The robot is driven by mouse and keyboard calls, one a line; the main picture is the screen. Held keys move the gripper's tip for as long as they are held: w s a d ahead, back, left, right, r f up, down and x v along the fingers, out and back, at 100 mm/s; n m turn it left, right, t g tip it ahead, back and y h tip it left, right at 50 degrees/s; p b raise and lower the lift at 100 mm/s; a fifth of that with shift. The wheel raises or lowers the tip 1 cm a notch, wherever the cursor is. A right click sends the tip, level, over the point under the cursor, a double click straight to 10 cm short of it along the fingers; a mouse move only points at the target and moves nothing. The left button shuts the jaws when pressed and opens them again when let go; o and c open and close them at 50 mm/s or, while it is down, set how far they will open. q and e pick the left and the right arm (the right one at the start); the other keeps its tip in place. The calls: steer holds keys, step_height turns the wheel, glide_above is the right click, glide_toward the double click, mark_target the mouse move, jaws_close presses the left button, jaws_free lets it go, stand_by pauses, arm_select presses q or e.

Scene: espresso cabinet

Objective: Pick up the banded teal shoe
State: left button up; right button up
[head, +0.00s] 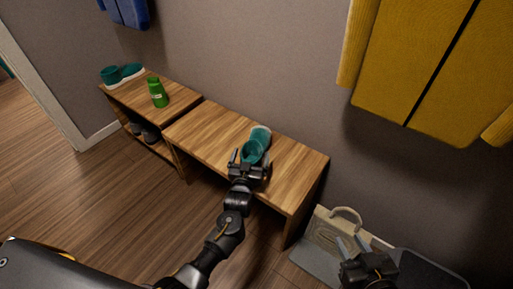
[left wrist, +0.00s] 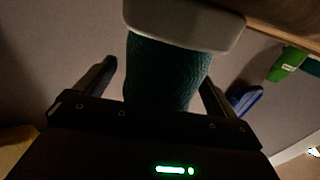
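A teal shoe (head: 256,145) with a pale sole lies on the near wooden bench (head: 205,132). I cannot make out a band on it. My left gripper (head: 246,166) is at the shoe's near end. In the left wrist view, the teal shoe (left wrist: 165,70) is between the two fingers of my left gripper (left wrist: 155,85), its pale sole at the top. The fingers are apart, with a gap showing on the left side. My right gripper (head: 352,245) is open and empty, low at the right, above the bag.
More teal footwear (head: 122,74) and a green bottle (head: 157,92) stand on the far bench, with dark shoes (head: 146,131) below. A beige bag (head: 335,228) is on the floor beside the near bench. A yellow garment (head: 415,60) hangs on the wall.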

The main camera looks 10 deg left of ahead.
arm_select(q)
steer(key=c, duration=1.2)
steer(key=shift+o, duration=0.2)
